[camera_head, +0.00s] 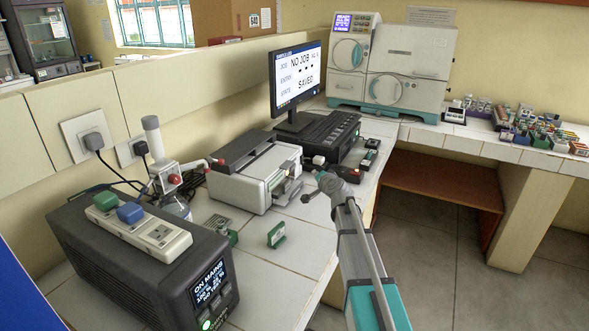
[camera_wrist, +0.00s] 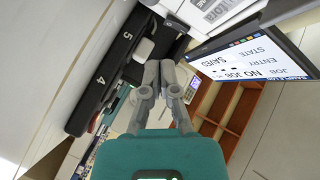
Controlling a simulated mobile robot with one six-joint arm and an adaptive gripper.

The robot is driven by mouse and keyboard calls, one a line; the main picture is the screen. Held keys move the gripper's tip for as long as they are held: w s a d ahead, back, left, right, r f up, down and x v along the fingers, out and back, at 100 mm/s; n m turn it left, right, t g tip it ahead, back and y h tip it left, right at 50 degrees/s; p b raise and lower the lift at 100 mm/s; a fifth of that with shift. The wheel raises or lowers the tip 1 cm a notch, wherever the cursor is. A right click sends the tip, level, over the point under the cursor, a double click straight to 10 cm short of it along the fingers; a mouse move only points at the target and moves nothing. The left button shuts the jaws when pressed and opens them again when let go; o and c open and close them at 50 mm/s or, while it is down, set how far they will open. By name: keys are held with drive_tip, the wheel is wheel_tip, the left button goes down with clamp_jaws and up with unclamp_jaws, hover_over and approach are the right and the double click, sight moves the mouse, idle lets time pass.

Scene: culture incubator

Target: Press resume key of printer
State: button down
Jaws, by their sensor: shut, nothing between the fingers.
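A pale grey, boxy machine with a dark top (camera_head: 255,175), which looks like the printer, stands on the bench in the middle of the head view. I cannot make out a resume key on it. My gripper (camera_head: 312,170) is at the right of this machine, near its front parts; I cannot tell if it touches anything. In the wrist view my gripper (camera_wrist: 159,66) has its two grey fingers together, with nothing between them. A long black unit marked 4 and 5 (camera_wrist: 100,75) lies left of the fingers there.
A monitor (camera_head: 298,75) reads "NO JOB" and "SAVED"; it also shows in the wrist view (camera_wrist: 255,62). A black unit (camera_head: 325,132) stands below it. A dark power box (camera_head: 130,260) and small green-based items (camera_head: 276,235) stand on the bench at front left.

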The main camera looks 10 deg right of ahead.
sight(295, 168)
drive_tip(key=shift+w+a, duration=0.55)
drive_tip(key=shift+a, duration=0.3)
drive_tip(key=shift+w+a, duration=0.55)
drive_tip(key=shift+a, duration=0.3)
drive_tip(key=shift+w+a, duration=0.55)
drive_tip(key=shift+a, duration=0.3)
drive_tip(key=shift+w+a, duration=0.45)
drive_tip(key=shift+a, duration=0.15)
idle(0.7)
drive_tip(key=shift+s, duration=0.1)
idle(0.3)
drive_tip(key=shift+s+d, duration=0.35)
drive_tip(key=shift+d, duration=0.25)
drive_tip(key=shift+s+d, duration=0.45)
drive_tip(key=shift+d, duration=0.25)
drive_tip(key=shift+s+d, duration=0.5)
drive_tip(key=shift+d, duration=0.25)
drive_tip(key=shift+s+d, duration=0.45)
drive_tip(key=shift+d, duration=0.25)
drive_tip(key=shift+r, duration=0.2)
